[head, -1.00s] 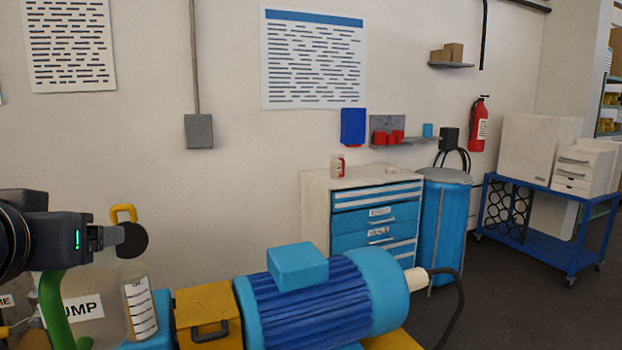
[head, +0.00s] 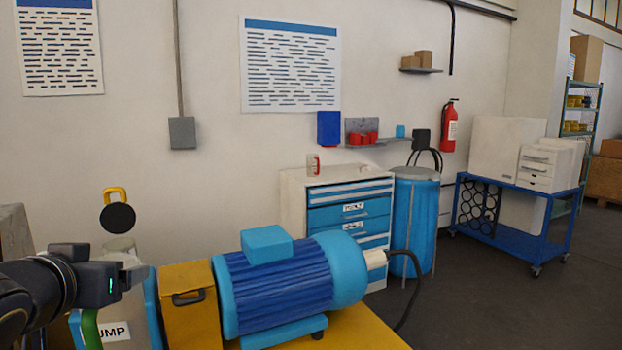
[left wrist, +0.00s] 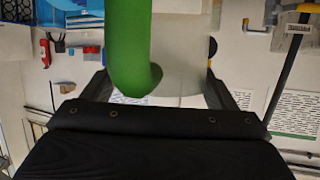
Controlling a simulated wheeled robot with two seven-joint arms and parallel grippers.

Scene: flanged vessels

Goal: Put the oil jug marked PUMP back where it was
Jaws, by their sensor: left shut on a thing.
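The oil jug marked PUMP (head: 113,332) is at the bottom left of the head view. Only part of its label and pale body shows; its base is below the picture. My left gripper (head: 125,275) is at its top and shut on it. In the left wrist view the jug's green curved tube (left wrist: 130,50) is close to the camera, and the pale, see-through body (left wrist: 185,60) is between the fingers (left wrist: 160,92). I cannot tell whether the jug touches a surface. My right gripper is not in view.
A blue motor (head: 280,285) and a yellow box (head: 188,300) stand right of the jug on a yellow base (head: 360,325). A black disc (head: 117,217) with a yellow loop is behind my gripper. A drawer cabinet (head: 295,215), blue drum (head: 414,225) and cart (head: 500,232) stand farther right.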

